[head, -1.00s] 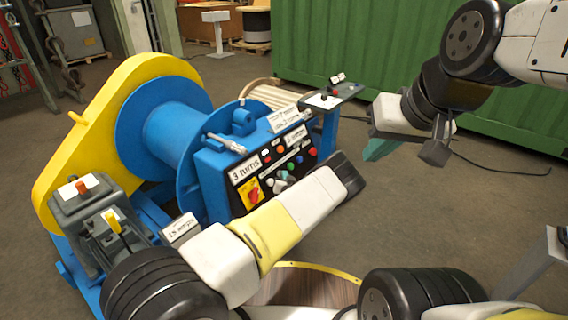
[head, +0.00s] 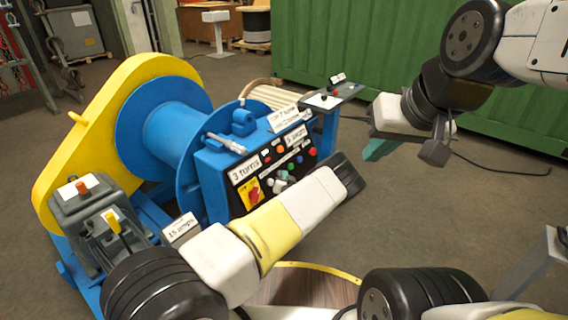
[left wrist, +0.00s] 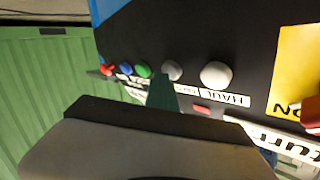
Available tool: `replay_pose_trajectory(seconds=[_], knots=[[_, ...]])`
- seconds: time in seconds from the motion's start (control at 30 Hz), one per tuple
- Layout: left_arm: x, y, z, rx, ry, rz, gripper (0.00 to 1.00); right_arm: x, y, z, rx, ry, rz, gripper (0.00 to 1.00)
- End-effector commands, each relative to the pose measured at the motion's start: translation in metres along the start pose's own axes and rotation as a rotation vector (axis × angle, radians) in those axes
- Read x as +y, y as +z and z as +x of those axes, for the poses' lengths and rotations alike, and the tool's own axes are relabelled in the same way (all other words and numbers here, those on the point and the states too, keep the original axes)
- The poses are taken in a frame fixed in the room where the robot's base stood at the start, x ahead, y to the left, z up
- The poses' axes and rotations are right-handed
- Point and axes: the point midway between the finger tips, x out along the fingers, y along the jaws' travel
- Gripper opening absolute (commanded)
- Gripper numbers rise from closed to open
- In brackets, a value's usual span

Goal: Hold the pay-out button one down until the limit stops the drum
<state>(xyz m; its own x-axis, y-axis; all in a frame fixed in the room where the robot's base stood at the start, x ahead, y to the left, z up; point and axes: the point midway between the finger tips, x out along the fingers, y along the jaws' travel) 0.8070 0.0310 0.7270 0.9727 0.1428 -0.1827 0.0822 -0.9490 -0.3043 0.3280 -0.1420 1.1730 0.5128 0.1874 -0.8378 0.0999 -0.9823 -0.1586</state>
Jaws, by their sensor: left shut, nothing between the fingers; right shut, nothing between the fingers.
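The blue drum machine (head: 172,135) stands at the left with a black control panel (head: 262,205) on its right face. In the left wrist view a row of round buttons runs across the panel: red, blue (left wrist: 126,69), green (left wrist: 142,71), grey (left wrist: 172,70) and white (left wrist: 216,75). A label reading HAUL (left wrist: 228,97) is below the white one. The label by the grey button is partly hidden. My left gripper (left wrist: 162,92) is shut and empty, its teal tip just beside the grey button. I cannot tell contact or pressing. My right gripper (head: 378,149) is shut, empty, in open air.
Signs on the machine include "3 turns" (head: 246,170) and an amps sign (head: 181,229). A yellow guard (head: 75,150) covers the drum's left side. A green container (head: 400,60) stands behind.

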Motion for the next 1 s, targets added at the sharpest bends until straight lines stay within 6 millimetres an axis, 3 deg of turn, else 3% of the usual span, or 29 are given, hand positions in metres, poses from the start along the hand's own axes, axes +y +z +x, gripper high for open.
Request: replay_pose_trajectory(seconds=[1.0], knots=[[0.011,-0.011,-0.015,0.0,0.0,0.0,0.0,0.0,0.0,0.0,0.0,0.0,0.0,0.0]])
